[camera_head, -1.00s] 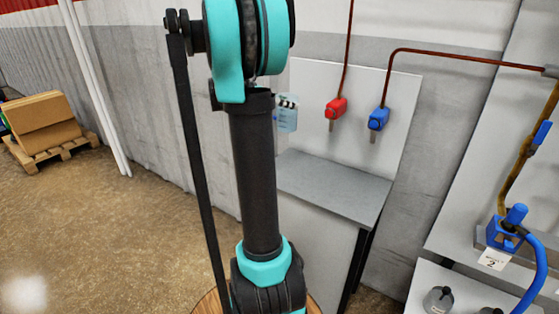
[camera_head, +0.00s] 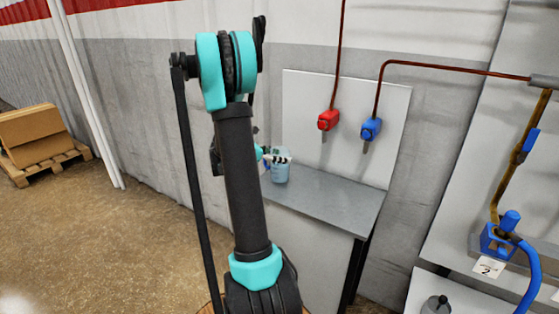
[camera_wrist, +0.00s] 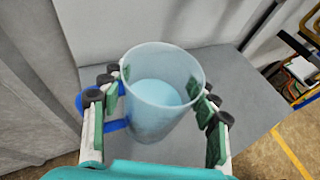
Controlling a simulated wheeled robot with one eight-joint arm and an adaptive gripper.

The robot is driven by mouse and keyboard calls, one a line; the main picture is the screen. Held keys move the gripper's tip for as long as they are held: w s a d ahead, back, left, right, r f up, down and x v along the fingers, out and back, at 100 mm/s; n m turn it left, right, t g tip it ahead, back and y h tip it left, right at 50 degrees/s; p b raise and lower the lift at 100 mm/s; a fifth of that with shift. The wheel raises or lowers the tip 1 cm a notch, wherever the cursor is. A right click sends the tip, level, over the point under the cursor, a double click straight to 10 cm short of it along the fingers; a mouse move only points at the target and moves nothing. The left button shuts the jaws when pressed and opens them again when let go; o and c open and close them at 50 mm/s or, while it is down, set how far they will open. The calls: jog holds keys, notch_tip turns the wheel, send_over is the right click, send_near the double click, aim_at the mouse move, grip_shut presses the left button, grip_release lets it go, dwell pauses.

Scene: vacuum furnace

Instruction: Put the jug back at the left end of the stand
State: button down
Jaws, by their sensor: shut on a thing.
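The jug (camera_head: 281,173) is a translucent pale-blue vessel with pale-blue liquid inside. My gripper (camera_head: 273,156) is shut on it at the left end of the stand (camera_head: 325,197), partly hidden behind my arm. In the wrist view the jug (camera_wrist: 158,115) is upright between the green-padded fingers of my gripper (camera_wrist: 162,103), with its blue handle (camera_wrist: 92,103) on the left. The grey stand top (camera_wrist: 250,95) shows behind and right of it. I cannot tell whether the jug's base touches the top.
A red tap (camera_head: 327,120) and a blue tap (camera_head: 370,129) hang on the white backboard above the stand. The middle and right of the stand top are clear. A shelf unit with a blue valve (camera_head: 497,240) stands at right. Boxes on a pallet (camera_head: 45,162) are far left.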

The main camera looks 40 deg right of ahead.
jog(key=shift+f, duration=0.8)
jog(key=shift+f, duration=0.1)
jog(key=shift+c, duration=2.2)
grip_release()
jog(key=v, duration=1.1)
jog(key=s+a+f+m+t+y, duration=0.2)
jog(key=s+a+f+m+y, duration=0.2)
jog(key=a, duration=0.5)
jog(key=s+a+f+m+t+y, duration=0.2)
jog(key=s+a+f+m+y, duration=0.2)
jog(key=s+a+m, duration=0.3)
jog(key=s+a+f+m+t+y, duration=0.2)
jog(key=s+a+f+m+y, duration=0.2)
jog(key=s+a, duration=0.5)
jog(key=shift+a+m+y, duration=0.6)
jog(key=shift+a+m, duration=0.1)
jog(key=shift+a, duration=0.5)
